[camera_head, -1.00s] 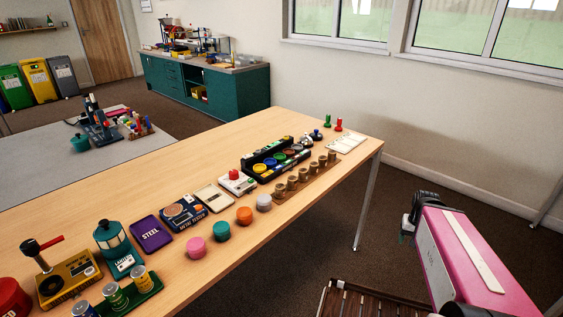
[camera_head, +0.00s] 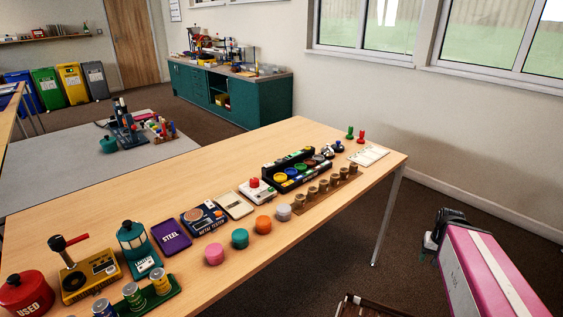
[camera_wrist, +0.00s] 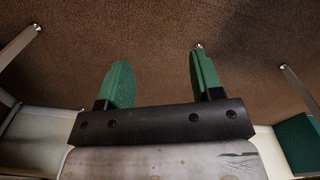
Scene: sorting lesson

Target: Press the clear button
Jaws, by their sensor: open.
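A white box with a red dome button (camera_head: 254,183) stands on the long wooden table (camera_head: 330,226), in its middle part; I cannot read its label. A black stepped rack (camera_head: 297,170) with several round coloured pieces, yellow, blue, green and red, is just behind it to the right. I cannot tell which of these is the clear button. My gripper (camera_head: 428,248) is off the table's right side, well apart from everything on it. In the wrist view my gripper (camera_wrist: 160,80) has its two green fingers spread wide with only brown carpet beyond and nothing between them.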

